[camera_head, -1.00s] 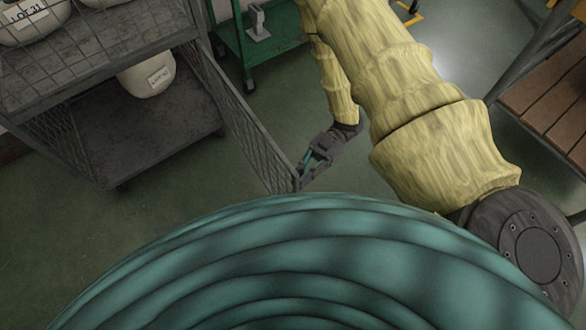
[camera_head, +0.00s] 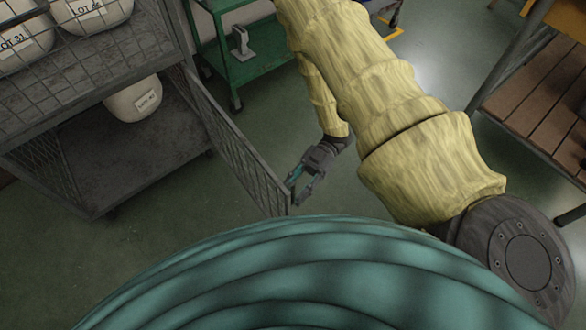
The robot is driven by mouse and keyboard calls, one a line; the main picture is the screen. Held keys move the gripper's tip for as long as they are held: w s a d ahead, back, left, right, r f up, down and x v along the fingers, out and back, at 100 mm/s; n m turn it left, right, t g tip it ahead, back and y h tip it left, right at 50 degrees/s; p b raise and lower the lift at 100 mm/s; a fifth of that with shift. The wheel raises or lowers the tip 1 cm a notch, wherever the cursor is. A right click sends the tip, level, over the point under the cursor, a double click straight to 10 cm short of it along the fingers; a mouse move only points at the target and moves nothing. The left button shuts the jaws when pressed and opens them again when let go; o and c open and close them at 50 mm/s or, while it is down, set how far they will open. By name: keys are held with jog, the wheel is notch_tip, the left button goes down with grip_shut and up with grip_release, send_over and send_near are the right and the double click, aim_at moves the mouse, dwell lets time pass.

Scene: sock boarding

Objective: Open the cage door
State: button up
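The cage door (camera_head: 238,150) is a grey wire-mesh panel in a metal frame. It stands swung out from the right side of the grey cage trolley (camera_head: 108,208), with its free edge toward my body. My gripper (camera_head: 297,187) is dark grey with a teal part, at the end of my yellow-sleeved arm. It is beside the free end of the door, on its right. Its fingers look apart, with nothing visible between them. I cannot tell whether a finger touches the door edge. My teal-covered body hides the floor in front.
White sacks (camera_head: 136,100) with lot labels lie on the cage shelves. A green cart (camera_head: 262,66) stands behind the door. A rack with brown wooden boards (camera_head: 525,107) stands at the right. The green floor around the gripper is clear.

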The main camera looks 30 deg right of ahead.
jog(key=v, duration=1.1)
jog(key=shift+a+f, duration=0.1)
